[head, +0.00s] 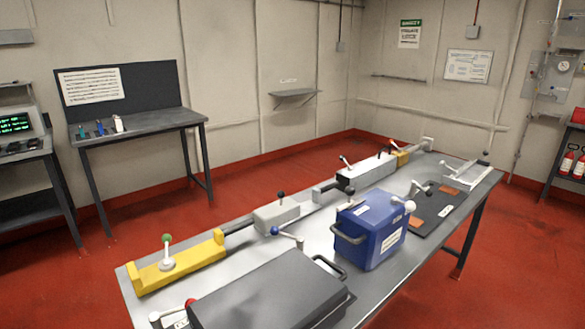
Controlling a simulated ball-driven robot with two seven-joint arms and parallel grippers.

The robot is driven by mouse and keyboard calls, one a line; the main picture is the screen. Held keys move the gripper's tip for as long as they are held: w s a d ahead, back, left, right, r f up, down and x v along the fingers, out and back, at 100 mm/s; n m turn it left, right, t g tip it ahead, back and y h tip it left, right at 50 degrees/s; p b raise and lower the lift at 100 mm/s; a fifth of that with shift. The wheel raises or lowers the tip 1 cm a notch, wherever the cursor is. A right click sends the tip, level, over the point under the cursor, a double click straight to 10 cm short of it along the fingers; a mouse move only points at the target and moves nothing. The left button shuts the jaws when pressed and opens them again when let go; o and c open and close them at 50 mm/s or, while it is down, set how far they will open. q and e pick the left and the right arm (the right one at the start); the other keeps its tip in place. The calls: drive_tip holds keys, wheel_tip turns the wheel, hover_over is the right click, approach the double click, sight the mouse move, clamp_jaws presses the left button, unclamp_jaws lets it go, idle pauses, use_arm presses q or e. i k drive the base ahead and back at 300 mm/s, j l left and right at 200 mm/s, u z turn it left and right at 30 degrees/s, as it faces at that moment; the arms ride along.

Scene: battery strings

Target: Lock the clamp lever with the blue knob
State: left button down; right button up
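The lever with the blue knob (274,230) is near the middle of the long grey table. Its pale arm runs right from the knob to a pivot beside the dark flat case (268,296), and it looks close to level. I cannot tell from this view whether the clamp is locked. Neither of my grippers is in view.
A blue box (388,222) with a handle stands right of the lever. A yellow block (190,266) carries a green-knobbed lever (167,240). A grey block (272,214) with a black-knobbed lever (281,195) stands behind. A red knob (190,302) shows at the front left.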

sight(274, 230)
drive_tip(key=k+j+z, duration=0.1)
drive_tip(key=z, duration=0.25)
drive_tip(key=k+j+z, duration=0.15)
drive_tip(key=j+z, duration=0.25)
drive_tip(key=k+j+z, duration=0.1)
drive_tip(key=z, duration=0.25)
